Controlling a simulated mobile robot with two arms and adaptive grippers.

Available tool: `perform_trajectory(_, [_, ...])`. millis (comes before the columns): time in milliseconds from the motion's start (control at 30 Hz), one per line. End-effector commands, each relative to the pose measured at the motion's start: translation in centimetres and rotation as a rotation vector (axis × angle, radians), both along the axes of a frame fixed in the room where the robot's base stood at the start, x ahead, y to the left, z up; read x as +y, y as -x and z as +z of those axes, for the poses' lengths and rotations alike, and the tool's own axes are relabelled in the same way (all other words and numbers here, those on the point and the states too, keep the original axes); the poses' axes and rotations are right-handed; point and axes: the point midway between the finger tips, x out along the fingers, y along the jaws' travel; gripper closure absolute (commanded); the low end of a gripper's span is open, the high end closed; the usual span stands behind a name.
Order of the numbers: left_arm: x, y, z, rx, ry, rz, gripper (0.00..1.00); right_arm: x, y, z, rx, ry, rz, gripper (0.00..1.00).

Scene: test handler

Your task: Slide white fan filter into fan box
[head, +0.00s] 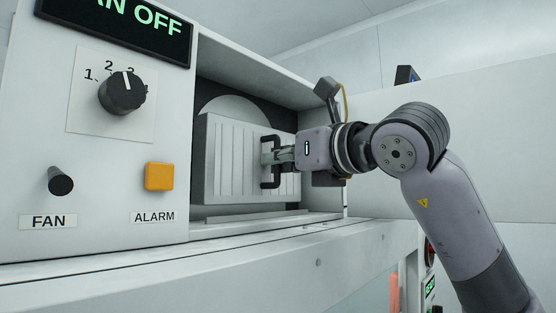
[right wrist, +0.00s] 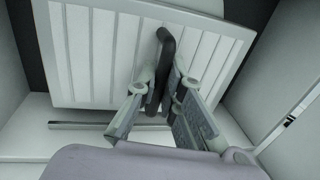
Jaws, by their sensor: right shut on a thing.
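The white fan filter (head: 225,160) is a ribbed pale panel with a black handle (head: 268,178) on its front. It stands upright inside the opening of the fan box (head: 255,65), in front of a round pale disc on a dark back. My right gripper (head: 278,155) is shut on the black handle. In the right wrist view the gripper (right wrist: 162,95) has its fingers on either side of the handle (right wrist: 165,50), and the ribbed filter (right wrist: 100,50) looks tilted in the picture. Whether the filter touches the back is hidden. My left gripper is not in view.
A pale control panel left of the opening has a black rotary knob (head: 122,92), a black FAN switch (head: 61,181), an orange ALARM button (head: 159,176) and a display (head: 125,25). A low strip (right wrist: 110,126) lies below the filter. A ledge (head: 260,255) runs below the box.

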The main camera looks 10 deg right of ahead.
Motion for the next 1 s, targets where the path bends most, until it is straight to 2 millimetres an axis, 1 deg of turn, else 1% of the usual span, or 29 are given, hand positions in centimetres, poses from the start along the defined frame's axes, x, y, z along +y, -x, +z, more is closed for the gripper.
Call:
perform_trajectory(167, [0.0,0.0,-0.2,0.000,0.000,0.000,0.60,0.0,0.0,-0.1,-0.003,-0.001,0.000,1.00])
perform_trajectory(767, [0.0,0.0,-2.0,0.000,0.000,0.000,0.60,0.0,0.0,-1.9,-0.003,-0.001,0.000,1.00])
perform_trajectory(1000, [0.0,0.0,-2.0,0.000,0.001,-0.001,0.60,0.0,0.0,-1.9,-0.003,-0.001,0.000,1.00])
